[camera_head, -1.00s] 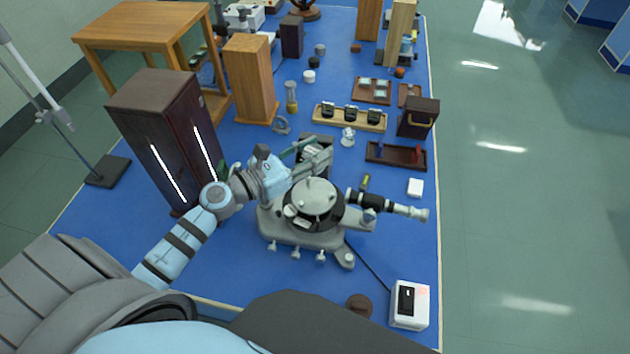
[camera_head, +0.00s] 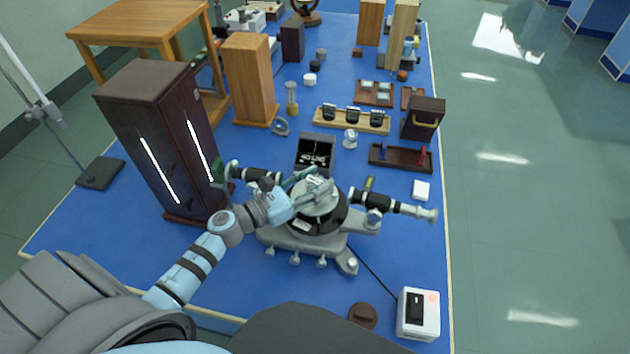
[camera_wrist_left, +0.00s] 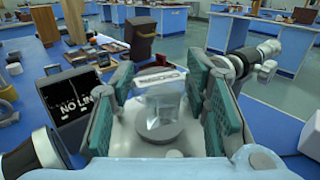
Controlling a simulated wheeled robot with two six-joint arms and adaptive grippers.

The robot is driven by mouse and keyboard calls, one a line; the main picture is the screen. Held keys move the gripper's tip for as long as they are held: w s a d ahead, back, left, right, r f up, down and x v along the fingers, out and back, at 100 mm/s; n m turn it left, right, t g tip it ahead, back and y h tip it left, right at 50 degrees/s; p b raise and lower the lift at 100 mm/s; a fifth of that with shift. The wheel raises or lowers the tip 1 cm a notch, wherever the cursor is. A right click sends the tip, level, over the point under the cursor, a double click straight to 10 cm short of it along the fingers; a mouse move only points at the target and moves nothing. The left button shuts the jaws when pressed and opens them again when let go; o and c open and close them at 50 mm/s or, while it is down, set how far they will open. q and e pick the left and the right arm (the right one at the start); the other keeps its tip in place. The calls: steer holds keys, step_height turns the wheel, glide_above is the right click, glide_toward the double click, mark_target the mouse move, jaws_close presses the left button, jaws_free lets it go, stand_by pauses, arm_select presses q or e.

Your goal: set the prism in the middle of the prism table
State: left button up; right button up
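The clear glass prism (camera_wrist_left: 160,100) is between the teal pads of my left gripper (camera_wrist_left: 162,85) in the left wrist view. In the head view the prism (camera_head: 317,181) shows pale at the fingertips of my left gripper (camera_head: 308,179). The prism table (camera_wrist_left: 160,132) is the round grey disc below it; it also shows in the head view (camera_head: 318,203), on top of the spectrometer. Prism and disc overlap in the views, so I cannot tell whether they touch. My right gripper is out of view.
Two black telescope tubes (camera_head: 375,201) (camera_head: 255,174) flank the prism table. A black display box (camera_head: 315,150) stands just behind it. A tall dark lamp cabinet (camera_head: 160,135) is at left, close to my left arm. A white box (camera_head: 418,314) sits at front right.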

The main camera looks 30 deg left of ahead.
mark_target(307, 187)
arm_select(q)
steer(key=shift+r, duration=0.15)
steer(key=b+v, duration=0.1)
steer(key=v, duration=0.1)
steer(key=b+v, duration=0.1)
steer(key=v, duration=0.1)
steer(key=b+v, duration=0.1)
steer(key=v, duration=0.2)
steer(key=shift+s+f, duration=0.1)
steer(key=shift+f, duration=0.25)
steer(key=v, duration=0.1)
steer(key=p+v, duration=0.1)
steer(key=v, duration=0.3)
steer(key=shift+r+p, duration=0.35)
steer(key=shift+a, duration=0.1)
